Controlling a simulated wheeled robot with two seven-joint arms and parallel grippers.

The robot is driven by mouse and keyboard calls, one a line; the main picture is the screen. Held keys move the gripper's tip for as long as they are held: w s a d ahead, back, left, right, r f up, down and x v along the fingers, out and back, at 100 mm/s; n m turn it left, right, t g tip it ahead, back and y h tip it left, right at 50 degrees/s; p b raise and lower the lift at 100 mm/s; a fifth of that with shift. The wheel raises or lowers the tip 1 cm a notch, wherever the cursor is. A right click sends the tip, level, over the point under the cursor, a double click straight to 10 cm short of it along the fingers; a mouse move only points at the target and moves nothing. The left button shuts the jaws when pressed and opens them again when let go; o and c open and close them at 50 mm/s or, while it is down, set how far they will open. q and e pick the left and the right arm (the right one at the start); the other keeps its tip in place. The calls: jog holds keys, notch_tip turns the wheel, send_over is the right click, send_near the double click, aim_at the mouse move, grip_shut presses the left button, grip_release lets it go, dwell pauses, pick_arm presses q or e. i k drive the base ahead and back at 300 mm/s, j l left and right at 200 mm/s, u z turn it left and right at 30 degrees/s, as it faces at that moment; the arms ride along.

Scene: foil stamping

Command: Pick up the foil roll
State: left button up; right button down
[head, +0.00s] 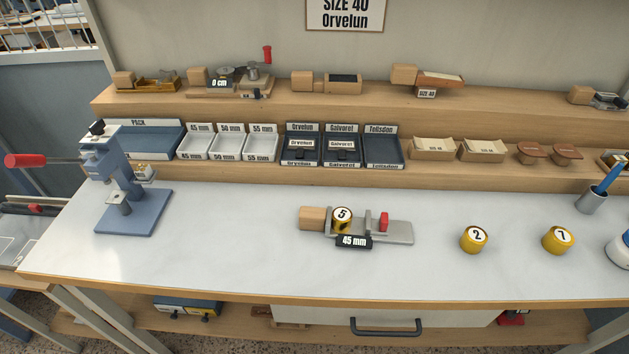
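Three short gold rolls with round white numbered tops are in the head view; they look like foil rolls. The roll marked 5 (342,220) is at the grey fixture (398,232), beside its wooden block (312,218) and behind a dark "45 mm" label (354,242). The roll marked 2 (473,239) stands on the white bench top right of the fixture. The roll marked 7 (558,239) stands further right. Neither of my grippers is in view.
A blue press (133,205) with a red handle (25,160) stands at the left. A pen cup (591,200) is at the right. Trays, including a blue one (150,143), line the lower shelf (270,173). The bench top (240,260) is clear between press and fixture.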

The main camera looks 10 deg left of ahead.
aim_at(341, 216)
jog(key=i+l+u, duration=0.1)
jog(key=l+u, duration=0.55)
jog(key=u, duration=0.2)
jog(key=l+u, duration=0.4)
